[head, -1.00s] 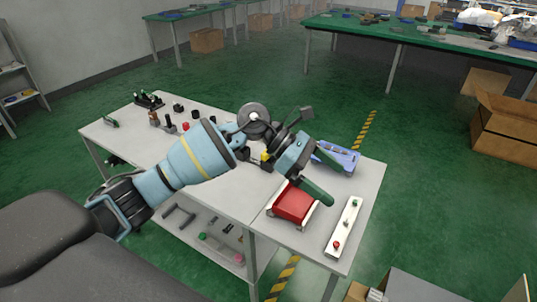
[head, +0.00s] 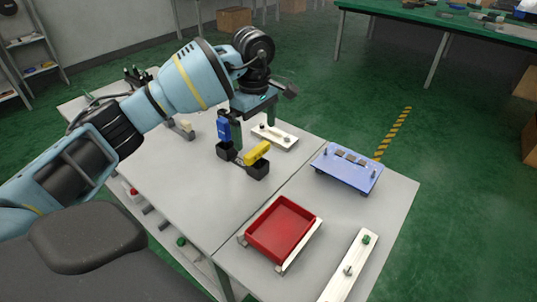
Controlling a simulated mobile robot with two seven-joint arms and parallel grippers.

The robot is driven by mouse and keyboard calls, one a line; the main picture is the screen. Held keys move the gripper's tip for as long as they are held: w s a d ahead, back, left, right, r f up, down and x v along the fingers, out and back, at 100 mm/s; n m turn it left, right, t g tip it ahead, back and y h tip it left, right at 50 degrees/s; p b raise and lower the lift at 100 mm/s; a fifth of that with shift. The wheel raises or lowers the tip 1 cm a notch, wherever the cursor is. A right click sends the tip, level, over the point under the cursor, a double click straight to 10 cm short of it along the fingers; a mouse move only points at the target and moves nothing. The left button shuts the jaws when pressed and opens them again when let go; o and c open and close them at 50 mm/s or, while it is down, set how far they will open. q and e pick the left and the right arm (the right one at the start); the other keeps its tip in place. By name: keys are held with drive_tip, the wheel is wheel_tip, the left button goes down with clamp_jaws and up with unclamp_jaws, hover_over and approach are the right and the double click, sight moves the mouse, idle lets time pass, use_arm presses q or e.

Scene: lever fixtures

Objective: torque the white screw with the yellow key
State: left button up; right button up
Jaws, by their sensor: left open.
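The yellow key (head: 257,153) sits tilted on a small black holder (head: 257,171) on the grey table. My left gripper (head: 253,126) points down above the holders, apart from the yellow key as far as I can tell. It is open, with dark green fingers, and appears empty. A blue key-like piece (head: 223,127) stands in a second black holder next to it, close to one finger. A white strip (head: 341,279) at the front right carries a green screw and a pale screw (head: 347,270), perhaps the white one. My right gripper is not in view.
A red tray (head: 283,229) and a blue plate with pegs (head: 347,170) stand on the right table part. Another white strip (head: 275,136) lies behind the holders. The table between the yellow key and the red tray is clear.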

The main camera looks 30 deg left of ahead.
sight(257, 149)
use_arm(q)
drive_tip(key=shift+s+r, duration=0.1)
drive_tip(key=shift+s+f, duration=0.15)
drive_tip(key=shift+f, duration=1.2)
drive_tip(key=f, duration=0.5)
drive_tip(key=shift+w+p, duration=0.3)
drive_tip(key=shift+w, duration=0.05)
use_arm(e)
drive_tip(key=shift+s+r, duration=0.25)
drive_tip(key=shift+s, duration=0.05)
use_arm(q)
drive_tip(key=c, duration=1)
drive_tip(key=shift+r, duration=5.1)
drive_tip(key=shift+c, duration=0.2)
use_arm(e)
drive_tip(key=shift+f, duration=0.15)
